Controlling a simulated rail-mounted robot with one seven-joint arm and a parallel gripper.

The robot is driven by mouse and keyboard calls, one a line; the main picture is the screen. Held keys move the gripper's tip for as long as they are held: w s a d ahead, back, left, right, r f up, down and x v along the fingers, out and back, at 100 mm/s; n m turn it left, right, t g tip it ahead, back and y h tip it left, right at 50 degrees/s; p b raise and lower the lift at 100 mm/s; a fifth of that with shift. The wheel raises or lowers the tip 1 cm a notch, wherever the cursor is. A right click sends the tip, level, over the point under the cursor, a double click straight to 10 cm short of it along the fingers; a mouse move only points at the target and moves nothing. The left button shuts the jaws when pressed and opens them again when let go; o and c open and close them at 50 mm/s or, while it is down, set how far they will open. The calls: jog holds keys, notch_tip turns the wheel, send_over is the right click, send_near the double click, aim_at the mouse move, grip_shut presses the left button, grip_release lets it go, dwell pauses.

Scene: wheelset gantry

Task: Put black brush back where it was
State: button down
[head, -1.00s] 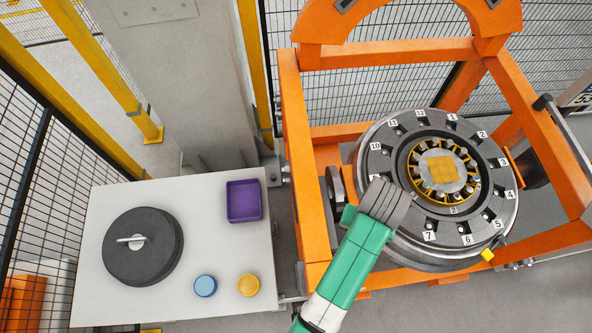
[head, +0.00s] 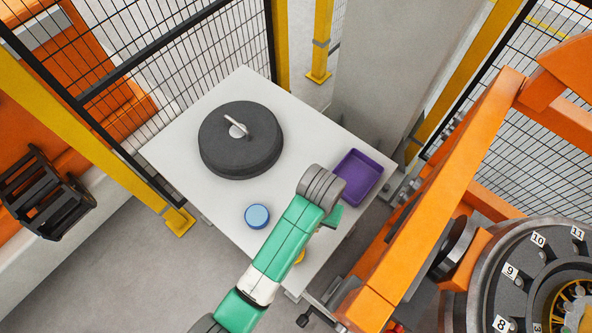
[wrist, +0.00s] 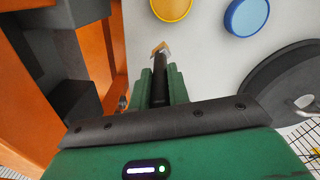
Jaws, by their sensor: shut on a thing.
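My gripper (wrist: 160,88) is shut on the black brush (wrist: 159,72), seen in the wrist view. The brush has a dark shaft between the green fingers and a tan tip pointing away from me. In the head view my gripper (head: 333,215) is over the right side of the white table, just beside the purple tray (head: 360,178). The brush cannot be made out in the head view, where my arm covers that area.
The white table (head: 205,180) also bears a large dark lidded disc (head: 240,150), a blue round piece (head: 257,214) and a yellow one (head: 299,257), mostly hidden by my arm. The orange frame (head: 420,220) and numbered wheel (head: 500,300) stand at right. Fencing (head: 160,75) borders the table.

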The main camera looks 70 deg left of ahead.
jog(key=shift+a+f, duration=0.1)
jog(key=shift+a, duration=0.05)
jog(key=a+f+b, duration=0.1)
jog(key=a+f, duration=0.1)
jog(key=a, duration=0.6)
jog(key=a+f+b, duration=0.1)
jog(key=a+f, duration=0.2)
jog(key=a, duration=0.4)
jog(key=shift+w+a+f, duration=0.15)
jog(key=shift+w+a, duration=0.1)
jog(key=shift+a, duration=0.1)
jog(key=c, duration=1.3)
grip_release()
jog(key=shift+c, duration=0.2)
notch_tip(320, 180, up, 12)
jog(key=p, duration=0.2)
jog(key=shift+r, duration=0.2)
